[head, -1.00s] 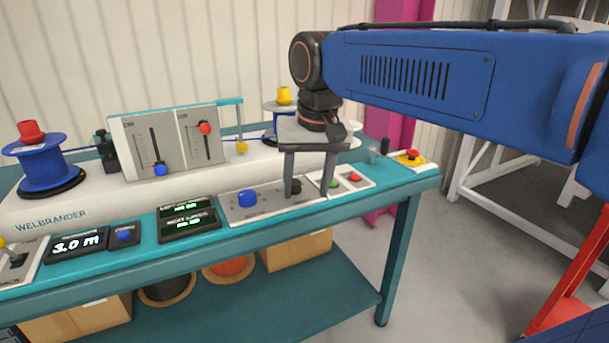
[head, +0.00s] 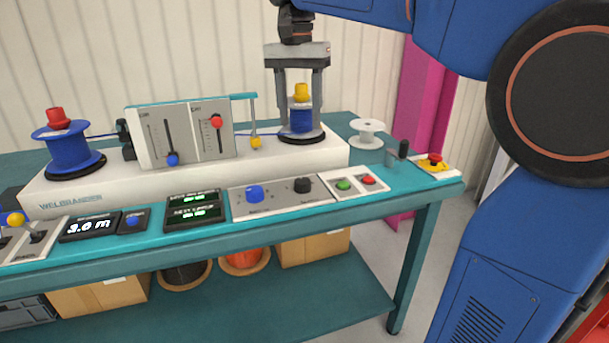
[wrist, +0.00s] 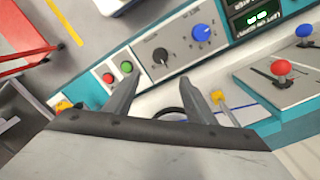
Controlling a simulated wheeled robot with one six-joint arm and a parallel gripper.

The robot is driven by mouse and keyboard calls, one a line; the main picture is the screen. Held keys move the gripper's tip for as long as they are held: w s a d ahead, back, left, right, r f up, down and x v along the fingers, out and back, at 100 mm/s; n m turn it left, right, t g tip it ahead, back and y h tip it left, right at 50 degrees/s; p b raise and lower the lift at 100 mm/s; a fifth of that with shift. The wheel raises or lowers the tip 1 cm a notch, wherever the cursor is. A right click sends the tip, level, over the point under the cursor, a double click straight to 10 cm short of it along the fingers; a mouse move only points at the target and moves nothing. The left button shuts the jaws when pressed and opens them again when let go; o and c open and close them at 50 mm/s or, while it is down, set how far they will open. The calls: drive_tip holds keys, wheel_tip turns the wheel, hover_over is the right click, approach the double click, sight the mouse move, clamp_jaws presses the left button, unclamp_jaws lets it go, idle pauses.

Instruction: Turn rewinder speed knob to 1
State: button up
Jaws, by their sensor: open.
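A grey panel (head: 282,205) on the front of the bench carries a blue knob (head: 254,193) on the left and a black knob (head: 302,185) on the right. Both show in the wrist view, the blue knob (wrist: 201,33) and the black knob (wrist: 161,56); their labels are too small to read. My gripper (head: 299,126) is open and empty, back from the panel, with its fingers seen on either side of the right-hand blue reel. In the wrist view my gripper (wrist: 161,82) points toward the black knob, clear of it.
A button plate with a green button (head: 343,184) and a red button (head: 368,180) adjoins the panel. An emergency stop (head: 435,160) and a dark lever (head: 402,149) stand farther right. A white empty spool (head: 367,132) sits behind. The slider box (head: 180,135) stands left of my gripper.

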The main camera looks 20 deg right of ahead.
sight(303, 179)
drive_tip(key=f, duration=1.5)
drive_tip(key=shift+s+d+f, duration=0.2)
drive_tip(key=shift+s+f, duration=0.05)
drive_tip(key=shift+f, duration=0.1)
drive_tip(key=c, duration=1)
